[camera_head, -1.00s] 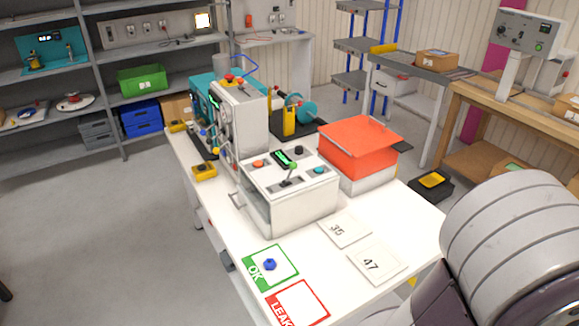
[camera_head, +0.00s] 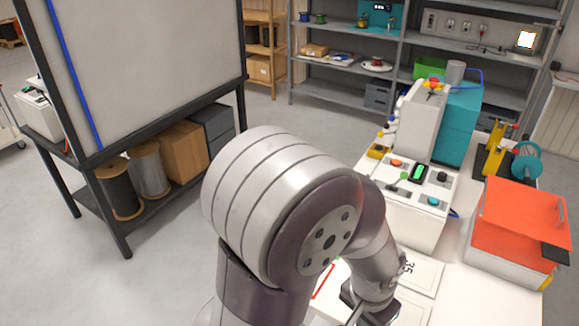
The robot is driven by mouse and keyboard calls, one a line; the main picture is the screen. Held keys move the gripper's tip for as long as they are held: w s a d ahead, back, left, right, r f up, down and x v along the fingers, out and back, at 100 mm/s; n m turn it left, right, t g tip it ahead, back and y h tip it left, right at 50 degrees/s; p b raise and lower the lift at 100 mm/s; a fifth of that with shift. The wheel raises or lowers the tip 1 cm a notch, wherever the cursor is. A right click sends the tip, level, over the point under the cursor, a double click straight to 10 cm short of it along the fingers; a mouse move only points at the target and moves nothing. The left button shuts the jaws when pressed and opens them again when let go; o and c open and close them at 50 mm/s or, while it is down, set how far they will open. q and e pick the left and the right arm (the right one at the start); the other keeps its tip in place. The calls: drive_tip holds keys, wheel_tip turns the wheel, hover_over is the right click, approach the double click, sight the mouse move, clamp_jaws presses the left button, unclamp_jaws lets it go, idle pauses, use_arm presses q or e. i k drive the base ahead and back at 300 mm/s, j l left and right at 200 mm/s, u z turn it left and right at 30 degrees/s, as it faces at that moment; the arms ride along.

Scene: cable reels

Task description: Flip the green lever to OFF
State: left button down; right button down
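The green lever (camera_head: 404,176) is a small green-tipped handle on the sloped panel of a white box (camera_head: 418,218) on the table, beside the green display (camera_head: 418,173). It is too small to tell which way it leans, and no OFF label is readable. My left arm fills the middle of the picture. My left gripper (camera_head: 368,306) is low in front of the box, over the table's near part, apart from the lever. Its fingers are partly cut off by the bottom edge, so their opening is unclear. My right gripper is out of view.
The panel also has an orange button (camera_head: 396,163), a black knob (camera_head: 442,177) and a teal button (camera_head: 433,201). A red-lidded box (camera_head: 520,222) stands to the right. A tall machine (camera_head: 419,122) stands behind. A card marked 35 (camera_head: 425,272) lies in front.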

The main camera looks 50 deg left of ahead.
sight(403, 175)
drive_tip(key=i+l+u, duration=0.1)
drive_tip(key=u, duration=0.35)
drive_tip(key=i+l+u, duration=0.1)
drive_tip(key=u, duration=0.3)
drive_tip(key=i+l+u, duration=0.15)
drive_tip(key=u, duration=0.3)
drive_tip(key=l+u, duration=0.25)
drive_tip(key=u, duration=0.2)
drive_tip(key=i+l+u, duration=0.1)
drive_tip(key=u, duration=0.35)
drive_tip(key=l+u, duration=0.4)
